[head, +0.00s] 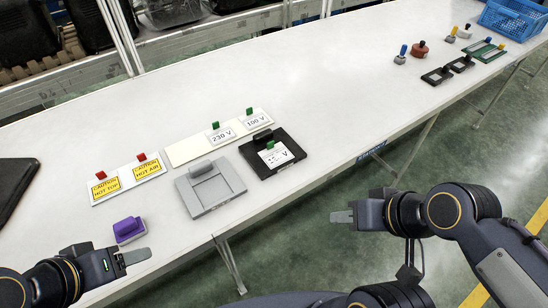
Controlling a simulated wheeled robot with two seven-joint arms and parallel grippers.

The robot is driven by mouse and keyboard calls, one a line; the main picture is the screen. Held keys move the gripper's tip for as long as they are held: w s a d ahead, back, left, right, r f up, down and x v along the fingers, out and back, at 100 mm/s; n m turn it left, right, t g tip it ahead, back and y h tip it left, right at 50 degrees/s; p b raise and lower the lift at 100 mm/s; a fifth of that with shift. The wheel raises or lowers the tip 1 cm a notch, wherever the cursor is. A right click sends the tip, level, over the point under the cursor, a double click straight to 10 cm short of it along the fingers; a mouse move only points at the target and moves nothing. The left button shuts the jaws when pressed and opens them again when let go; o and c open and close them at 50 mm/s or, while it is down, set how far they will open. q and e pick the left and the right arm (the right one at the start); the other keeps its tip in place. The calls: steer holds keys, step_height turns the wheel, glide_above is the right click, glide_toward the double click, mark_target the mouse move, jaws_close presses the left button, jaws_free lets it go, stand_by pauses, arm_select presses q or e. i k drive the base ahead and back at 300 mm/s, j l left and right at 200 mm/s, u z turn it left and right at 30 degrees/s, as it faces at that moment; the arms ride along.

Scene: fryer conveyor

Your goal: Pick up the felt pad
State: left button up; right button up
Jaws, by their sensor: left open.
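The felt pad appears to be the purple block with a raised grip (128,230), lying on the white table near its front left edge. My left gripper (134,257) is open and empty, just in front of the pad in the picture, with its fingers pointing right. A gap shows between gripper and pad. My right gripper (343,216) is off the table's front edge, over the green floor, pointing left; its jaw opening cannot be made out.
Yellow caution signs (133,178) with red clips lie behind the pad. A grey plate (211,187) and a black frame (288,165) lie to its right, with voltage cards (222,135) behind. Small stamps (419,49) and a blue crate (513,18) are far right. The middle of the table is clear.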

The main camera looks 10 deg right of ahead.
mark_target(126, 231)
steer(key=j+z, duration=0.1)
steer(key=z, duration=0.5)
steer(key=k+j+z, duration=0.25)
steer(key=j+z, duration=0.2)
steer(key=k+j+z, duration=0.3)
steer(key=z, duration=0.15)
steer(key=k+j, duration=0.55)
steer(key=k+j+z, duration=0.05)
